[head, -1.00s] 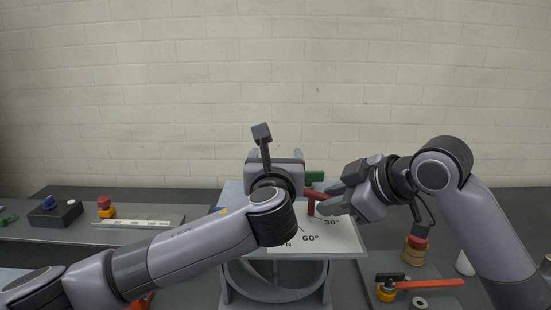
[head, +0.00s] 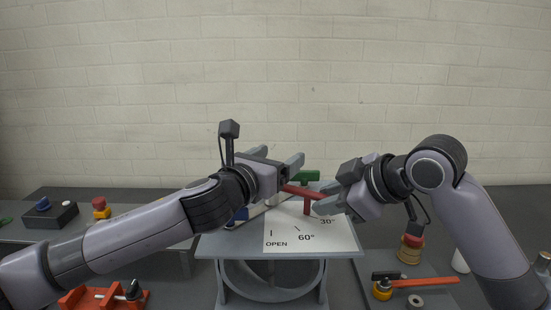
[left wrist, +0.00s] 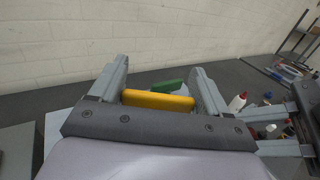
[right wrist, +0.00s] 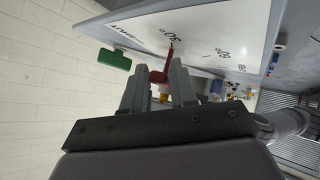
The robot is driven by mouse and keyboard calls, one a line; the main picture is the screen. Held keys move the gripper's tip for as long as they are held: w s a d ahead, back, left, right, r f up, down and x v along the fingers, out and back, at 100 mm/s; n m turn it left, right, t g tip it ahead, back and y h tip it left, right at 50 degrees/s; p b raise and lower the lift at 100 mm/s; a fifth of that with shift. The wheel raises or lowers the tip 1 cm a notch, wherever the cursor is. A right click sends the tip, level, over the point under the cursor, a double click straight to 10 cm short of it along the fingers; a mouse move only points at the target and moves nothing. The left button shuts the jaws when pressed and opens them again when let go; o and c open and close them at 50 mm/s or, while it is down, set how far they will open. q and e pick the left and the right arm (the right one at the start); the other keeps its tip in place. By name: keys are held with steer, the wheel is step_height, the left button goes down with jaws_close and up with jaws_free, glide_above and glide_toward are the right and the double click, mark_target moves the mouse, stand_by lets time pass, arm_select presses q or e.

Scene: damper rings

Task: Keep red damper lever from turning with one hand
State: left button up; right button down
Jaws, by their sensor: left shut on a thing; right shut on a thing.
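The red damper lever (head: 300,191) stands over the white angle plate (head: 283,238), its arm reaching toward my right gripper. My right gripper (head: 333,194) is shut on it; the right wrist view shows the red lever (right wrist: 158,77) between the fingertips. My left gripper (head: 293,172) is beside the lever at the left, its fingers toward the back right. In the left wrist view a yellow bar (left wrist: 158,101) spans between its fingers, and it is shut on this bar. The bar is hidden in the head view.
A green handle (head: 308,176) is just behind the lever. A red-handled tool (head: 425,283) and a ring (head: 416,303) lie at the right. An orange fixture (head: 95,299) is at the front left.

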stand_by(0.3)
arm_select(q)
steer(key=o, duration=1)
steer(key=shift+s+a, duration=0.1)
steer(key=v, duration=1.1)
steer(key=shift+s+a, duration=0.2)
steer(key=shift+s, duration=0.15)
arm_select(e)
steer(key=shift+c, duration=2.4)
jaws_free()
steer(key=shift+v, duration=4)
